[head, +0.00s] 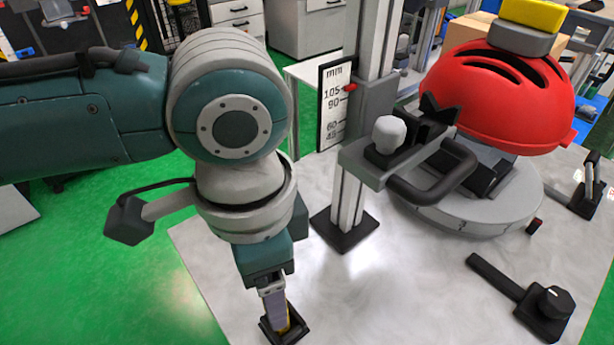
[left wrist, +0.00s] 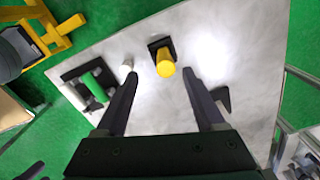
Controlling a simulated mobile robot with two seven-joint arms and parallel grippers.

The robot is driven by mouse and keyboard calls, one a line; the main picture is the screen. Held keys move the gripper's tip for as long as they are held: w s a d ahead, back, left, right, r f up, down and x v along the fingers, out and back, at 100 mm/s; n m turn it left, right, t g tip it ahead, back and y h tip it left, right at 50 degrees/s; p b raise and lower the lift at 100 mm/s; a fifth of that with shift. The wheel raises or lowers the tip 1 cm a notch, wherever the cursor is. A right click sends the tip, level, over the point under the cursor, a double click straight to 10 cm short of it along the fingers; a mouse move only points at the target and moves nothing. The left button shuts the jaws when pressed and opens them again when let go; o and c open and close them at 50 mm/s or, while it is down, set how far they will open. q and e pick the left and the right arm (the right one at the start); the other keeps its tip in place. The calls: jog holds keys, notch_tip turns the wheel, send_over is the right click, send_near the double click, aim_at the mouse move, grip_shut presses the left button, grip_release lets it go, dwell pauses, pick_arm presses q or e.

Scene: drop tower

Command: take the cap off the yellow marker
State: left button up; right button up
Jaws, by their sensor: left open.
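The yellow marker (left wrist: 166,66) stands in a small square black holder (left wrist: 154,43) on the grey table. I see it nearly end-on in the left wrist view, and cannot tell where its cap meets the body. In the head view only a sliver of yellow (head: 283,319) shows behind the fingers, with the black holder (head: 295,335) at the bottom edge. My left gripper (left wrist: 159,76) is open and points down at the marker. The marker appears between the two fingertips; I cannot tell whether they touch it. My right gripper is not in view.
A drop tower column (head: 348,200) with a height scale (head: 333,105) stands right of my left arm. A red helmet (head: 500,95) sits behind its clamp. A dark lever (head: 545,312) is at the right. The left wrist view shows a green cylinder (left wrist: 96,88) in a dark rack.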

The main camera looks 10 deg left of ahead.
pick_arm(q)
jog(key=f, duration=0.2)
jog(key=w+f+b, duration=0.1)
jog(key=f, duration=0.1)
jog(key=shift+f, duration=0.3)
jog(key=shift+f+b, duration=0.3)
jog(key=shift+f, duration=0.15)
grip_shut()
